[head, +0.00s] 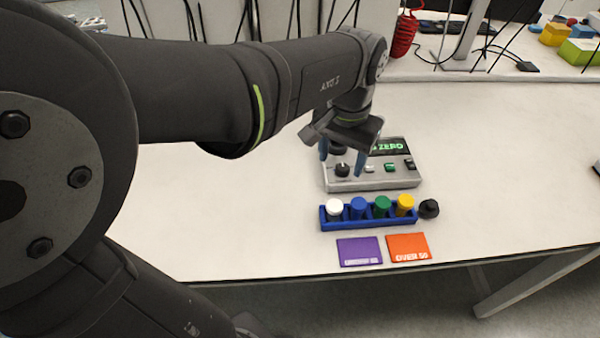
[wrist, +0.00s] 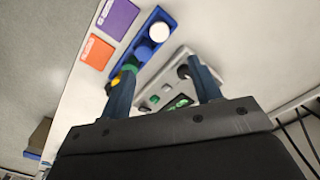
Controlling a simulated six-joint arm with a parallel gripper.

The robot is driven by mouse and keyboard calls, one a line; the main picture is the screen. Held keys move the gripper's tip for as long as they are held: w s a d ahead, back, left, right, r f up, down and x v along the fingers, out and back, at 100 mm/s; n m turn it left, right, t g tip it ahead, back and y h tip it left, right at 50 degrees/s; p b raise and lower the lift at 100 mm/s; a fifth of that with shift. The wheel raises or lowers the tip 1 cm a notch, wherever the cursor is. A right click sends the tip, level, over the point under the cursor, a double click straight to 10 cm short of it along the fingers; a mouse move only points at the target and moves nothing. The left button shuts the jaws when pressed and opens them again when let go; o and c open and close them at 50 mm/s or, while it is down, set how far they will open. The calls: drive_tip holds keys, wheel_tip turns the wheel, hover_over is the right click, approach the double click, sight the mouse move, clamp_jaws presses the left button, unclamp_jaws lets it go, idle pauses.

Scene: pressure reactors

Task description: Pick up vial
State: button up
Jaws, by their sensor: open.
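A blue rack (head: 372,222) holds several upright vials: a white-capped vial (head: 334,207), a blue-capped vial (head: 359,207), a green-capped vial (head: 381,205) and a yellow-capped vial (head: 405,203). My gripper (head: 343,163) is open and empty, pointing down above the left part of the grey device, behind the rack. In the wrist view, the white vial (wrist: 158,31) and blue vial (wrist: 144,53) show clearly beyond my gripper (wrist: 161,66). The left finger there partly covers the green and yellow vials.
The grey device (head: 395,178) with a lit display reading ZERO stands just behind the rack. A black knob-like object (head: 428,208) sits right of the rack. A purple card (head: 359,251) and an orange card (head: 408,247) marked OVER 50 lie in front.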

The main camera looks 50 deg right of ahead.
sight(335, 205)
wheel_tip(335, 205, down, 16)
drive_tip(key=shift+d+f, duration=0.1)
drive_tip(key=shift+f, duration=0.15)
drive_tip(key=c, duration=1.1)
drive_tip(key=shift+o, duration=0.2)
drive_tip(key=shift+r, duration=0.1)
